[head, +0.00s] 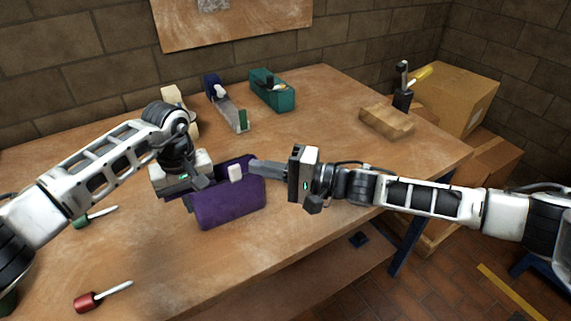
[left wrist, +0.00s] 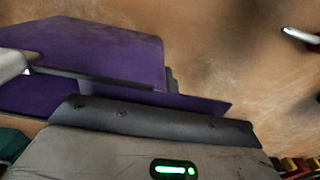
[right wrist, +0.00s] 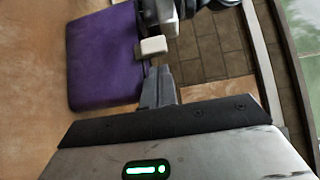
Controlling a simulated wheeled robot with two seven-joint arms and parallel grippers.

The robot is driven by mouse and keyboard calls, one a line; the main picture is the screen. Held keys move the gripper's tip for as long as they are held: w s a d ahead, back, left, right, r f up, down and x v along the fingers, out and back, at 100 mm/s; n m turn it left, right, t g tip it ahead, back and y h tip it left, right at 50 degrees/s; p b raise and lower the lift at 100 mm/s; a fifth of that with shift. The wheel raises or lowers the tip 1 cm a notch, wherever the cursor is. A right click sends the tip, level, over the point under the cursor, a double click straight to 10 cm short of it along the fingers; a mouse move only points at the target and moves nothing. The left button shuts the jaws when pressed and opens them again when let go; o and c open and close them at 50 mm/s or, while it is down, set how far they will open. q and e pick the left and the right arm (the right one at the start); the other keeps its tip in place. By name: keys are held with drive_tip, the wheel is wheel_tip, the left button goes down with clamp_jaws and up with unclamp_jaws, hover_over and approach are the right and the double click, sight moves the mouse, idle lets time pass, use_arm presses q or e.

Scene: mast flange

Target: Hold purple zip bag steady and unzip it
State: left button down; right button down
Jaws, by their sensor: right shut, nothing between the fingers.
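The purple zip bag (head: 232,205) sits on the workbench, its top gaping between front and back walls. It also shows in the left wrist view (left wrist: 90,48) and the right wrist view (right wrist: 105,60). A small white block, seemingly the zip pull (head: 235,173), is at its top edge toward the right end; it also shows in the right wrist view (right wrist: 152,46). My left gripper (head: 200,182) is at the bag's left end, seemingly shut on its wall; the fingertips are partly hidden. My right gripper (head: 254,168) is shut and empty, its tips close beside the white block.
Red (head: 88,300) and green-handled (head: 90,219) screwdrivers lie left of the bag. A teal plane (head: 271,90) and a blue-handled tool (head: 226,103) stand behind. A wooden block (head: 387,122) is at the right rear. The bench's front is mostly clear.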

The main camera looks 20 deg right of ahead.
sight(232, 175)
drive_tip(key=shift+s+a, duration=0.15)
drive_tip(key=shift+a, duration=0.4)
drive_tip(key=a, duration=0.2)
drive_tip(key=s+a, duration=0.1)
drive_tip(key=a, duration=0.1)
drive_tip(key=shift+d, duration=0.1)
